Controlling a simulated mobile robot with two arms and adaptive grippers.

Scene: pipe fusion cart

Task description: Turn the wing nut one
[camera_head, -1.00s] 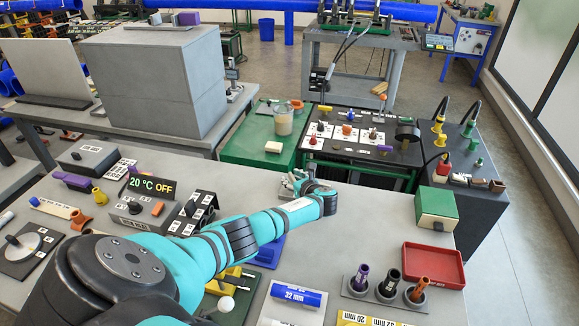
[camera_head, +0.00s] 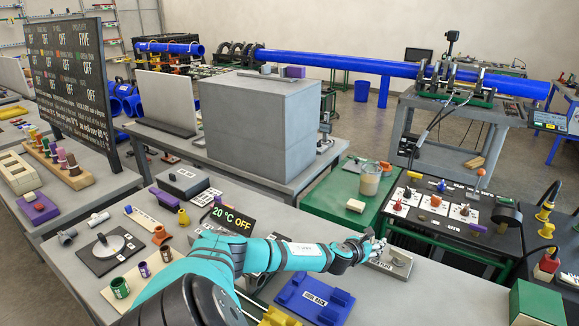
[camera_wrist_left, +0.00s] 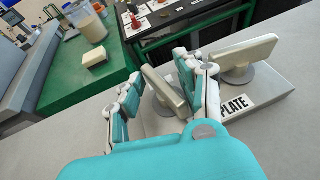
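A grey plate (camera_head: 408,268) lies on the grey bench, with a label that ends in "PLATE" in the left wrist view (camera_wrist_left: 262,98). Two beige bar-shaped wings, apparently wing nuts, stand on round bases on it. The left wing (camera_wrist_left: 163,90) is between the fingers of my left gripper (camera_wrist_left: 160,92); the right wing (camera_wrist_left: 242,54) stands free beside the right finger. In the head view my left gripper (camera_head: 372,246) is at the plate's left end and hides the left wing. Its fingers are apart; contact with the wing is unclear. My right gripper is out of view.
A blue rack (camera_head: 314,299) and a temperature box reading "20 °C OFF" (camera_head: 231,220) are near my left arm. A green table (camera_head: 335,200) with a beaker (camera_head: 370,180) stands behind the plate. A green box (camera_head: 537,303) is at the right. Bench between plate and green box is clear.

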